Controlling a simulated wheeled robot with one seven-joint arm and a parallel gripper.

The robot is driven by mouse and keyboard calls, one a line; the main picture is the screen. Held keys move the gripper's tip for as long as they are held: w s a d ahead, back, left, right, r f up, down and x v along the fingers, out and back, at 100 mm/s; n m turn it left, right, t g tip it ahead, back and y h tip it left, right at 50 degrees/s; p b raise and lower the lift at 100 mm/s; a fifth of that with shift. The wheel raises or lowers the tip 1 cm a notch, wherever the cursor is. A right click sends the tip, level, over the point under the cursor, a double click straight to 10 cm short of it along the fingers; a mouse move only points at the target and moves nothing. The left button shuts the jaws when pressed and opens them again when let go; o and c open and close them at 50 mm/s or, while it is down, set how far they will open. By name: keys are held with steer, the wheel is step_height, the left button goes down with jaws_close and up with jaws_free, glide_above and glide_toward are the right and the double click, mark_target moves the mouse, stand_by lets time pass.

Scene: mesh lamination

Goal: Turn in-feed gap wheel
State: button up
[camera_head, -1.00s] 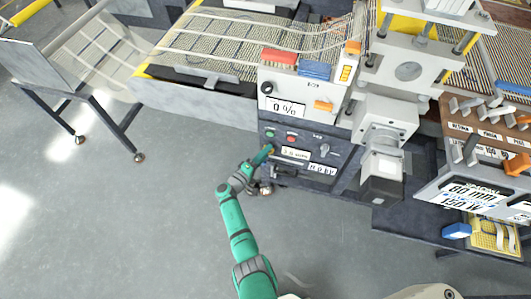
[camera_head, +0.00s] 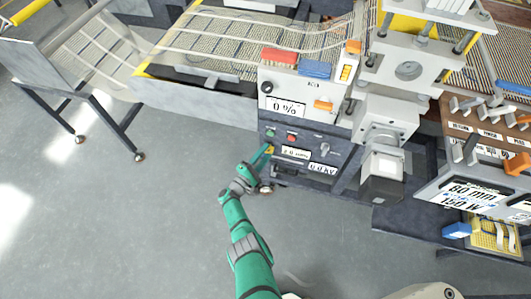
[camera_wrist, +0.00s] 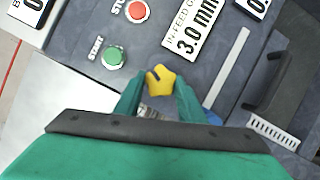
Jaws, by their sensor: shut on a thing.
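The in-feed gap wheel is a small yellow lobed knob (camera_wrist: 160,78) on the dark grey front panel in the wrist view. My gripper (camera_wrist: 159,93) has its two green fingers on either side of the knob, closed on it. A white in-feed readout (camera_wrist: 192,28) above and right of the knob shows 3.0 mm. In the head view my gripper (camera_head: 266,152) reaches the lower left of the machine's front panel, and the knob is mostly hidden by the fingers there.
A green START button (camera_wrist: 113,57) and a red STOP button (camera_wrist: 137,11) sit close to the knob's upper left. A black handle (camera_wrist: 267,82) stands out to the right. In the head view, open floor (camera_head: 150,220) lies left of my arm.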

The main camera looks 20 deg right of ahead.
steer(key=o, duration=1.1)
steer(key=shift+c, duration=0.2)
steer(key=v, duration=1.1)
steer(key=shift+d, duration=0.1)
